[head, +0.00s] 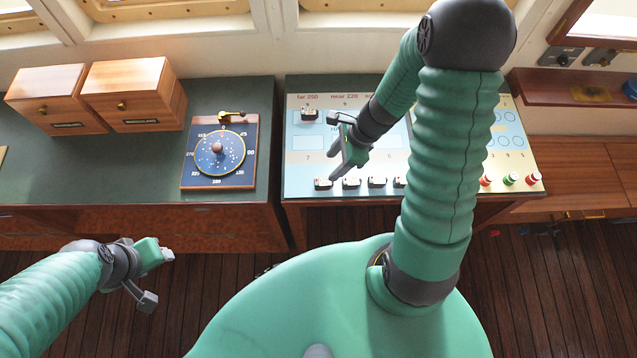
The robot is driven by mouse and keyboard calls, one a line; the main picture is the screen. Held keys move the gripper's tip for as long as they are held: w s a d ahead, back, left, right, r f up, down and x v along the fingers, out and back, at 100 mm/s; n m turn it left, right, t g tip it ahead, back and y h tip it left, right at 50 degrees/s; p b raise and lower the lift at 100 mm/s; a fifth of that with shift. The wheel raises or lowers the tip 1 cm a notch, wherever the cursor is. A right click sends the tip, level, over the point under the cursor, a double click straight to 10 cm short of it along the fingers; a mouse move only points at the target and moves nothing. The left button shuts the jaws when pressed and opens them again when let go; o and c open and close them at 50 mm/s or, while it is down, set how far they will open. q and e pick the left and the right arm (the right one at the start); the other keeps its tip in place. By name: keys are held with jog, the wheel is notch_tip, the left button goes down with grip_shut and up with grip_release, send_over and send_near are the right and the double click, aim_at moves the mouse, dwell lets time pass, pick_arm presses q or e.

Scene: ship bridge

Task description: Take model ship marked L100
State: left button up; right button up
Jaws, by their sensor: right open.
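Several small model ships stand on the light chart board (300,160). A row of them lies along its front edge: a left one (323,184), a second (351,183), a third (377,182) and another partly hidden by my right arm. One more ship (309,114) stands at the upper left, under "far 250". Their markings are too small to read, so I cannot tell which is L100. My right gripper (336,150) is open and empty above the board, just behind the front row. My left gripper (156,277) is open and empty over the floor.
A blue dial board (190,170) and two wooden boxes (48,97) (135,95) stand on the dark counter at left. My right arm hides the board's middle right. A shelf (540,90) juts out at right.

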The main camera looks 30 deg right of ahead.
aim_at(318, 180)
jog(key=x, duration=0.5)
jog(key=shift+w+f+b, duration=0.2)
jog(key=shift+f+b, duration=0.15)
jog(key=shift+f, duration=0.05)
jog(key=shift+a+f, duration=0.2)
jog(key=shift+a, duration=0.1)
jog(key=x, duration=0.4)
jog(key=shift+s+a, duration=0.15)
jog(key=shift+a, duration=0.2)
jog(key=shift+f, duration=0.3)
jog(key=shift+w+d+f, duration=0.1)
jog(key=shift+w+d, duration=0.1)
jog(key=shift+w, duration=0.05)
jog(key=shift+s+d, duration=0.1)
jog(key=shift+d, duration=0.05)
jog(key=c, duration=0.4)
jog(key=shift+a, duration=0.3)
grip_shut()
